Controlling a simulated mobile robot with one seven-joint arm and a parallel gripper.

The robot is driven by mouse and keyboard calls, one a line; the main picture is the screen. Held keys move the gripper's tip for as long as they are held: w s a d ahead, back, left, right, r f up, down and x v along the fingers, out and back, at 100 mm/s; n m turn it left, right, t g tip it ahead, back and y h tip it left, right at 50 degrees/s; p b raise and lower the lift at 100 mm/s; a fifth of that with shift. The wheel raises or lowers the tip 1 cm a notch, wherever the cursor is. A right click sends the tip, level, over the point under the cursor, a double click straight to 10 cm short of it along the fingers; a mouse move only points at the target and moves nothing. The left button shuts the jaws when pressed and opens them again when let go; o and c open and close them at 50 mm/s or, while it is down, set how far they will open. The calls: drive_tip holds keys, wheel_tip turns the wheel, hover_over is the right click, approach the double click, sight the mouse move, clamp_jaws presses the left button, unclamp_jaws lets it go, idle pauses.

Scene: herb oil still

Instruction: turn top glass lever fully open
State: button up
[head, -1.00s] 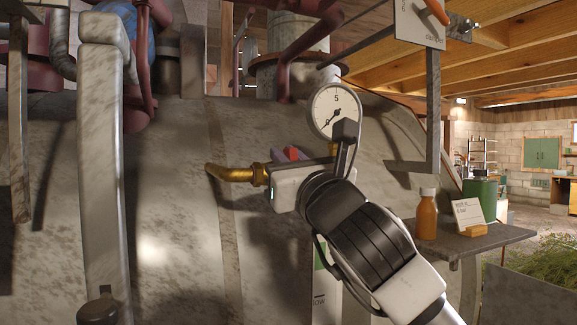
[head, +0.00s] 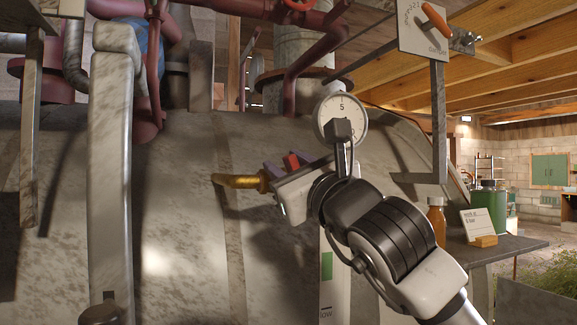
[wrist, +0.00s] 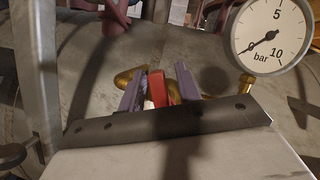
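The small red lever (wrist: 157,88) shows in the wrist view between the two purple-grey fingers of my gripper (wrist: 160,84). The fingers stand apart on either side of it, with a narrow gap visible on the left; contact on the right is unclear. In the head view the red part (head: 291,161) shows just beyond my gripper (head: 283,166), close to a brass elbow pipe (head: 240,181) on the grey vessel. The gripper body hides the lever's base and most of the fitting. A gauge glass plate (head: 326,270) with a green band shows partly below, behind my arm.
A round pressure gauge (head: 341,120) stands close behind my wrist; in the wrist view the gauge (wrist: 270,35) is at the upper right. A grey upright post (head: 110,170) is at left. A shelf (head: 500,248) with a bottle (head: 436,215) and card is at right.

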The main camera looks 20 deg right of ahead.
drive_tip(key=b+v, duration=0.4)
drive_tip(key=v, duration=0.9)
drive_tip(key=shift+s+b, duration=0.4)
